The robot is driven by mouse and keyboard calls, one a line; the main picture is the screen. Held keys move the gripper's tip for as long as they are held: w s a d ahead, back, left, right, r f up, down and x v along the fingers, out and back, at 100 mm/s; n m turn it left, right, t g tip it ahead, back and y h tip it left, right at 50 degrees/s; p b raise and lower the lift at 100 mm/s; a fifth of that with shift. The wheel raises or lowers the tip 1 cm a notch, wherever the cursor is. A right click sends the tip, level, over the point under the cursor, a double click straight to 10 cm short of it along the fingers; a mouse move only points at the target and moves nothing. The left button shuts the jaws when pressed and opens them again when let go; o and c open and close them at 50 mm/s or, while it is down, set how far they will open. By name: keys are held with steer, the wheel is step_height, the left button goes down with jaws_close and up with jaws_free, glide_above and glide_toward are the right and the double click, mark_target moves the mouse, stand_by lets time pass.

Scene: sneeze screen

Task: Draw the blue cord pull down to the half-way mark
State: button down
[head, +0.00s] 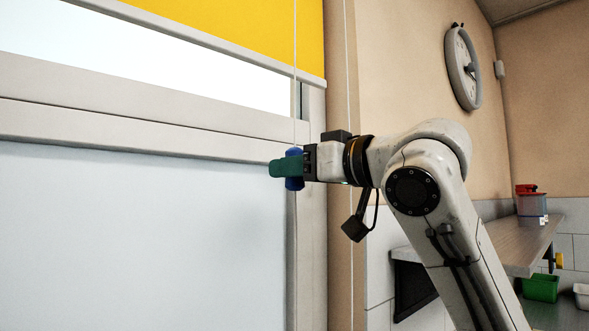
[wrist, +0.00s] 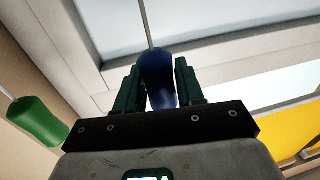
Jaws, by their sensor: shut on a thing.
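The blue cord pull (head: 294,184) hangs on a thin pale cord (head: 295,90) in front of the window frame. My gripper (head: 284,168) has its teal fingers shut on the pull, which shows above and below them in the head view. In the wrist view the blue pull (wrist: 158,72) sits between the two fingers of my gripper (wrist: 157,80). A yellow blind (head: 260,25) with a pale bottom bar (head: 225,46) covers the upper window. I cannot make out a half-way mark in either view.
A green pull (wrist: 37,121) hangs at the left in the wrist view. A second cord (head: 350,230) runs down the wall right of the window. A clock (head: 462,68) is on the wall. A counter (head: 515,245) with containers stands at lower right.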

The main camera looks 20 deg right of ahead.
step_height(320, 180, down, 9)
steer(key=b, duration=0.4)
steer(key=shift+b, duration=0.4)
steer(key=c, duration=0.8)
jaws_free()
steer(key=shift+s+d, duration=0.1)
steer(key=b+v, duration=0.1)
steer(key=v, duration=0.9)
steer(key=shift+s+b, duration=0.25)
steer(key=shift+b, duration=0.1)
steer(key=shift+d, duration=0.1)
